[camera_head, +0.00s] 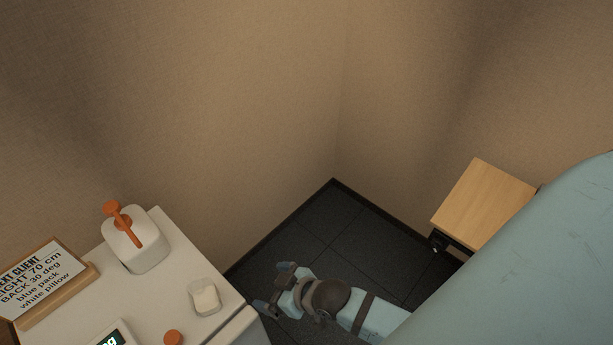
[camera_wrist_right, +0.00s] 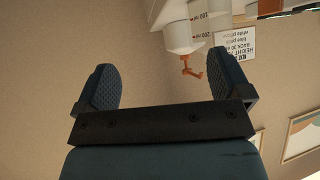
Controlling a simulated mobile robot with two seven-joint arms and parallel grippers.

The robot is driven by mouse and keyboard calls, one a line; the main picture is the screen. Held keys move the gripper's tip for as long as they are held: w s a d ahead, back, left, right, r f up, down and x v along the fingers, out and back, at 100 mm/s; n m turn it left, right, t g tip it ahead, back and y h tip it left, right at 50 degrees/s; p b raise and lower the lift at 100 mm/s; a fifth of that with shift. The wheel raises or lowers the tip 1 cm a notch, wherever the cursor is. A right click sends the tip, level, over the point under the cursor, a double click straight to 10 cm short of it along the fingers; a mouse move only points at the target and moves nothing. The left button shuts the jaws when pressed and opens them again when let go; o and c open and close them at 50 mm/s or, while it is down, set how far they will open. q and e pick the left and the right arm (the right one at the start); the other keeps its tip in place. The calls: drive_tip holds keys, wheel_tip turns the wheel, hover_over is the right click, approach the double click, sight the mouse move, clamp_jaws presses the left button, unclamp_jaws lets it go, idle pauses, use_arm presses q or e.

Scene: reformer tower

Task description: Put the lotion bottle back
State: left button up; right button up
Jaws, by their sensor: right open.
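A white bottle with an orange pump (camera_head: 147,250) stands upright on the white cabinet top (camera_head: 235,325), near its back edge. It also shows upside down in the right wrist view (camera_wrist_right: 179,38), beyond the fingers. My right gripper (camera_head: 273,288) is open and empty, off the cabinet's right edge and apart from the bottle. Its two dark blue fingers also show in the right wrist view (camera_wrist_right: 163,78) with nothing between them. My left gripper is not in view.
A small clear cup with pale contents (camera_head: 205,298) stands between the bottle and my right gripper. A client sign (camera_head: 45,283) leans at the left. An orange knob (camera_head: 173,338) is at the front. A wooden surface (camera_head: 484,203) is at the right; dark floor lies between.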

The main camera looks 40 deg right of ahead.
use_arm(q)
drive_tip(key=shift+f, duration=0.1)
use_arm(e)
drive_tip(key=s+d+f+m+t+h, duration=0.1)
drive_tip(key=s+d+f+m, duration=0.1)
drive_tip(key=s+d, duration=0.3)
drive_tip(key=shift+s+f+h, duration=0.15)
drive_tip(key=shift+f+h, duration=0.25)
drive_tip(key=shift+f, duration=0.05)
use_arm(q)
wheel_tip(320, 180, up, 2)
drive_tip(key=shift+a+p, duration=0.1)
drive_tip(key=shift+p, duration=0.95)
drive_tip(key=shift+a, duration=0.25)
use_arm(e)
drive_tip(key=shift+d+r, duration=0.2)
drive_tip(key=shift+r, duration=0.65)
